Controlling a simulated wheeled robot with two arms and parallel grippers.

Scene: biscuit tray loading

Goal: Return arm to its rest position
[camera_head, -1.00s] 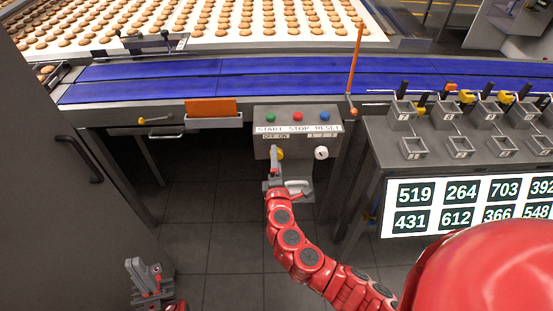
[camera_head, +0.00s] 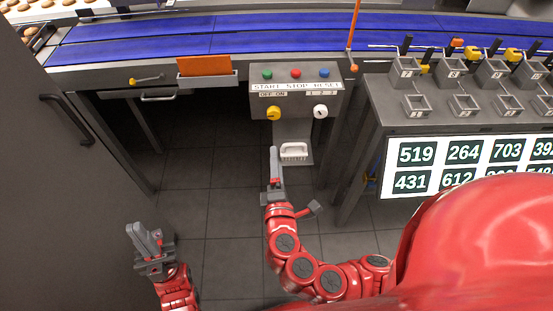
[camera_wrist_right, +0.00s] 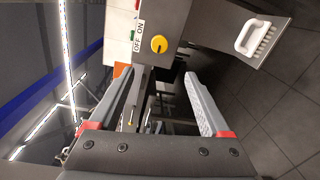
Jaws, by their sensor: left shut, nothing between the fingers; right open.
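My right arm rises from the bottom middle of the head view. Its gripper (camera_head: 274,152) is open and empty, in front of and below the control box (camera_head: 257,98). In the right wrist view the two fingers (camera_wrist_right: 163,78) stand apart with nothing between them. The yellow OFF/ON knob (camera_head: 273,113) is on the box, apart from the fingers; it also shows in the wrist view (camera_wrist_right: 159,44). My left gripper (camera_head: 140,232) is shut and empty at the lower left, over the floor.
Green, red and blue buttons (camera_head: 295,73) and a white knob (camera_head: 320,111) are on the box. A white-handled brush (camera_head: 294,149) sits below it. The blue conveyor (camera_head: 150,45) runs behind. A bench (camera_head: 378,110) with bins stands right, a grey cabinet (camera_head: 45,190) left.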

